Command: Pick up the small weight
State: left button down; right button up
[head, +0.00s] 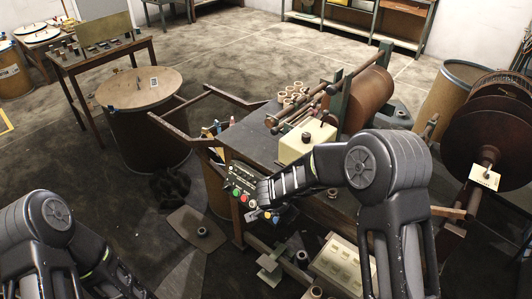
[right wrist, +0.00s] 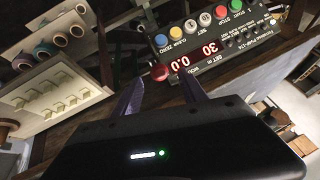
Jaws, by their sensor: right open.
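I cannot tell for certain which thing is the small weight. A small dark round piece (head: 202,232) sits on a flat plate on the floor, and another dark piece (head: 306,137) sits on a cream box on the bench. My right gripper (head: 266,216) is by the front of the bench near the control panel (head: 241,185). In the right wrist view its two purple fingers (right wrist: 160,92) are apart with nothing held between them. A red knob (right wrist: 160,72) is just beyond the fingers. My left arm is at the lower left, with its gripper out of the picture.
The bench (head: 245,135) holds rollers and several cardboard cores (head: 290,92). A large drum with a round lid (head: 139,90) stands left. A table (head: 100,57) with several small pieces is behind it. A tray (head: 343,262) lies low at the front. Open floor lies centre left.

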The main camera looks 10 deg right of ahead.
aim_at(331, 194)
jog(key=k+l, duration=0.75)
jog(key=l, duration=0.2)
